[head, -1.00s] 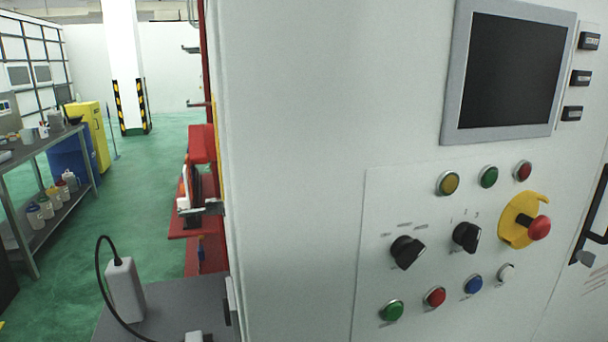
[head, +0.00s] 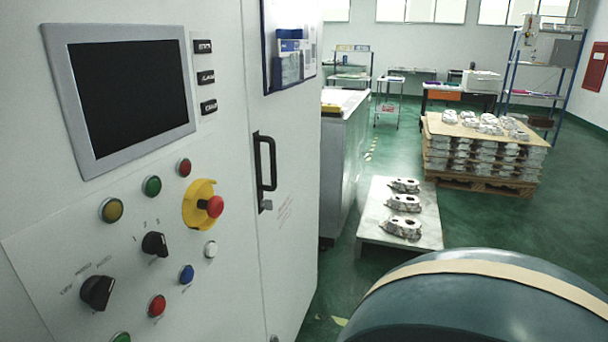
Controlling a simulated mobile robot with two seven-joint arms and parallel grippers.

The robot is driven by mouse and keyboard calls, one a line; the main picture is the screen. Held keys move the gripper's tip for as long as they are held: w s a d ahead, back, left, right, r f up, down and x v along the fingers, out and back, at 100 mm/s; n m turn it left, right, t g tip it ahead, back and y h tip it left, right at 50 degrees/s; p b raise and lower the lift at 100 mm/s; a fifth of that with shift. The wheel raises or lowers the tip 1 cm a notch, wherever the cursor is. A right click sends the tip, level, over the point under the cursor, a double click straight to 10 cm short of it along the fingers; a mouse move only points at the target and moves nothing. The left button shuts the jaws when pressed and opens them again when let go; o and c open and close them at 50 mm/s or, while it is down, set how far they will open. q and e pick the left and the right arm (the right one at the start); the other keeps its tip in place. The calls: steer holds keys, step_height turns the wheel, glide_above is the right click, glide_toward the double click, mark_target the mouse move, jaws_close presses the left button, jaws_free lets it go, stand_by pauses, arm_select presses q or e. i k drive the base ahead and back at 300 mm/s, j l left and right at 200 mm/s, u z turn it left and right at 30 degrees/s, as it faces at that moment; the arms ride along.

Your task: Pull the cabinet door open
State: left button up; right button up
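The cabinet door (head: 292,120) is the white panel right of the control panel, and it looks shut. Its black vertical bar handle (head: 268,163) is on the door's left side, with a small grey latch or lock below it. A blue-framed board with papers (head: 291,50) is fixed to the upper door. Neither of my grippers shows in the head view.
The control panel carries a dark screen (head: 128,92), knobs, buttons and a red emergency stop (head: 215,206). A large dark green rounded object with a tan band (head: 480,300) fills the lower right. Castings (head: 403,203) lie on a low pale table (head: 375,235). A pallet of castings (head: 480,150) stands behind. Green floor lies between.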

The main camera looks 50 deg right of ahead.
mark_target(284, 122)
steer(key=z, duration=1.5)
